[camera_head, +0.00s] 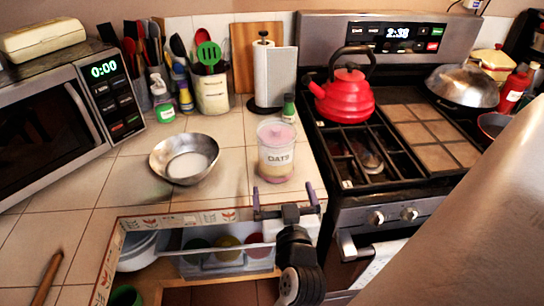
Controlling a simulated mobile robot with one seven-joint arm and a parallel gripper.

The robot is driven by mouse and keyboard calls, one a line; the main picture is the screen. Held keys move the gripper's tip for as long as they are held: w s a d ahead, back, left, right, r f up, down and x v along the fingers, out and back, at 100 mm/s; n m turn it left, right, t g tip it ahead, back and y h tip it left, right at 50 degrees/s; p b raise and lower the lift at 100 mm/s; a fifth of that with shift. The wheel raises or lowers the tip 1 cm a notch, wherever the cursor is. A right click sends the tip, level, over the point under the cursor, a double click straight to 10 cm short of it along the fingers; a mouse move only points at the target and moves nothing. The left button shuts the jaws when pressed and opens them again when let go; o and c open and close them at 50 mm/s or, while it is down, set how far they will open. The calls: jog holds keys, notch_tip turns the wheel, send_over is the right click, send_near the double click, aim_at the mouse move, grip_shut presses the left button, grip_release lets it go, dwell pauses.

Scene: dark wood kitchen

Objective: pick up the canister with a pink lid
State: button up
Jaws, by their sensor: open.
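The canister with a pink lid (276,160) stands upright on the tiled counter, near its front edge. It is clear, labelled "OATS", with pale contents. My gripper (283,194) is open and empty, just in front of the canister on the near side. Its two fingers, with purplish tips, are spread wide, one to the left and one to the right of the canister's base in the picture. I cannot tell whether either finger touches it.
A metal bowl (184,158) sits to the left of the canister. A small green-capped bottle (289,108) and a paper towel roll (275,75) stand behind. The stove with a red kettle (345,97) is to the right. An open drawer (215,262) lies below the counter edge.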

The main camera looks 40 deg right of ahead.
aim_at(278, 165)
jog(key=shift+b+x, duration=2.45)
jog(key=shift+b, duration=1.15)
jog(key=p+x, duration=0.1)
jog(key=x, duration=0.2)
jog(key=shift+d+r+p, duration=0.1)
jog(key=shift+p, duration=0.3)
jog(key=p+x, duration=0.1)
jog(key=x, duration=0.4)
jog(key=shift+s+d+p, duration=0.1)
jog(key=shift+s+p, duration=0.05)
jog(key=shift+p, duration=0.15)
jog(key=c, duration=1.1)
jog(key=shift+c, duration=0.2)
jog(key=shift+r, duration=0.1)
